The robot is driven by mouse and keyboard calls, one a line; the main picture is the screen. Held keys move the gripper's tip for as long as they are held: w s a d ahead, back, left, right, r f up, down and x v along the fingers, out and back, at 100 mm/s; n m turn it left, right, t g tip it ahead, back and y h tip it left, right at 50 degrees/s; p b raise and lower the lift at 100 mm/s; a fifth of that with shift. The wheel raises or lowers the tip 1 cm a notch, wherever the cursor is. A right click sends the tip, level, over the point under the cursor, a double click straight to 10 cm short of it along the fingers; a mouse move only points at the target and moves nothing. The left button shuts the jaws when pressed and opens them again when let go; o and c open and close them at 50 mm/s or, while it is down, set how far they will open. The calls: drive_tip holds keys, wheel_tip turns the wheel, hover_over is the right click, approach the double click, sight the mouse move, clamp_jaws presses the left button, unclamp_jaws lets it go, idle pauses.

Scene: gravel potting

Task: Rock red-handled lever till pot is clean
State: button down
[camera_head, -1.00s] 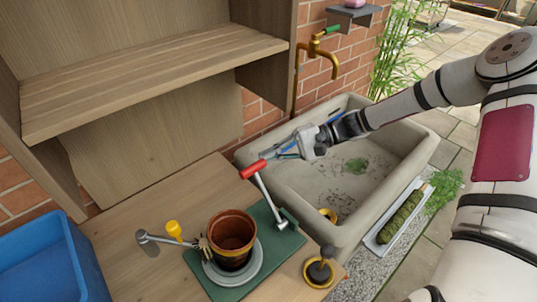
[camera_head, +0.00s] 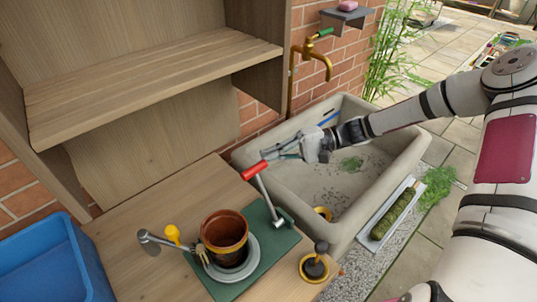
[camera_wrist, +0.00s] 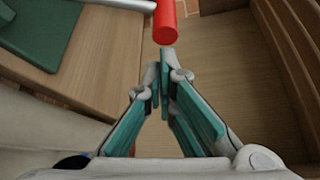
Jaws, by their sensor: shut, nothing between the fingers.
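The lever (camera_head: 267,198) has a grey shaft and a red crosswise handle (camera_head: 254,170). It rises at a slant from a green base plate (camera_head: 262,238) on the wooden bench. A terracotta pot (camera_head: 224,240) with a dark inside sits on a grey round dish (camera_head: 250,262) on that plate. How clean the pot is, I cannot tell. My gripper (camera_head: 268,153) is shut and empty, close behind the red handle, over the sink's near-left edge. In the wrist view the handle (camera_wrist: 165,22) is just beyond my fingertips (camera_wrist: 165,75); contact is not clear.
A stone sink (camera_head: 400,160) with debris in it lies right of the bench, under a brass tap (camera_head: 313,55). A wooden shelf (camera_head: 150,85) stands above the bench's back. A blue crate (camera_head: 50,265) is at left. A black-knobbed tool (camera_head: 315,265) stands at the bench's front right.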

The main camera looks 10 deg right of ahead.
drive_tip(key=s+d+n+g+y+p, duration=0.1)
drive_tip(key=s+d+n+y+p, duration=0.1)
drive_tip(key=s+d+n, duration=0.3)
drive_tip(key=s+d+r+n+g+y+p, duration=0.1)
drive_tip(key=s+d+n+y+p, duration=0.1)
drive_tip(key=s+d+n, duration=0.3)
drive_tip(key=shift+s+r+n+y, duration=0.3)
drive_tip(key=shift+s+n+y, duration=0.4)
drive_tip(key=shift+s, duration=1.7)
